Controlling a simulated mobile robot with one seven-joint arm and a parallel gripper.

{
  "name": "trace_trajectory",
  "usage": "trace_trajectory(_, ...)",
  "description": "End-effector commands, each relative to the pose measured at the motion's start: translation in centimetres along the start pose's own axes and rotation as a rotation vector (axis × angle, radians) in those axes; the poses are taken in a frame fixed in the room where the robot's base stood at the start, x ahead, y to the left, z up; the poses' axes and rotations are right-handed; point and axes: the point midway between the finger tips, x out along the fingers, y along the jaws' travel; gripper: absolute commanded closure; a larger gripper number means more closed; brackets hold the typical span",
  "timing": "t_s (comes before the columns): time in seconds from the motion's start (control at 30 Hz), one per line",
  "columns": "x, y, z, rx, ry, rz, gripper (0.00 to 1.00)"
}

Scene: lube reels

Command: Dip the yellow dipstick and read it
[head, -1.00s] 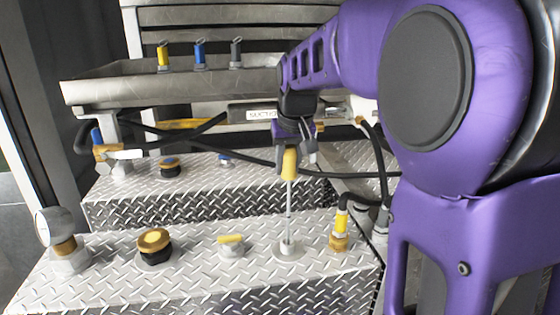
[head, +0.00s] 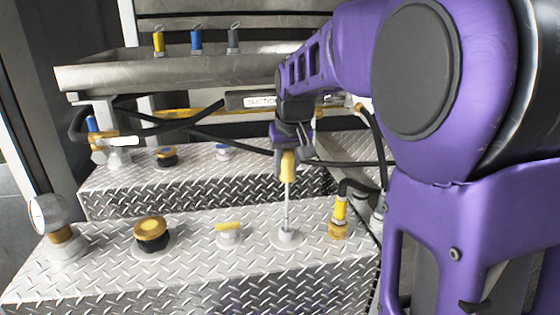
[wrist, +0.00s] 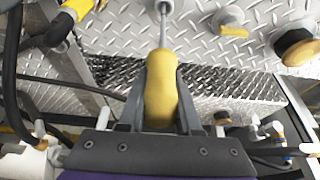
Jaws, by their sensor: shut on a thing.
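My gripper (head: 287,170) is shut on the yellow handle of the dipstick (head: 288,163). The handle also shows between the two fingers in the wrist view (wrist: 160,95). The thin metal rod (head: 287,208) hangs upright below the handle. Its lower end meets the pale round port (head: 286,238) on the near tread-plate tank top (head: 190,262). The part of the rod inside the port is hidden. I cannot make out any oil mark on the rod.
A yellow-collared hose fitting (head: 339,218) stands close right of the port. A yellow-handled cap (head: 228,235), a gold cap (head: 151,234) and a gauge (head: 50,220) stand to the left. Behind are a second tread-plate tank (head: 125,185), black hoses and a metal tray (head: 120,76) with yellow, blue and grey nozzles.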

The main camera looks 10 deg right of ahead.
Motion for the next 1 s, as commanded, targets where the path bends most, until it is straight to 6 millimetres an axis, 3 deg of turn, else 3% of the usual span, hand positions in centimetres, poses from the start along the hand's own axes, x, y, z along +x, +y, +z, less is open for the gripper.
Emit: trace_trajectory(1.0, 6.7, 0.0, 2.7, 0.0, -0.001, 0.0, 1.0)
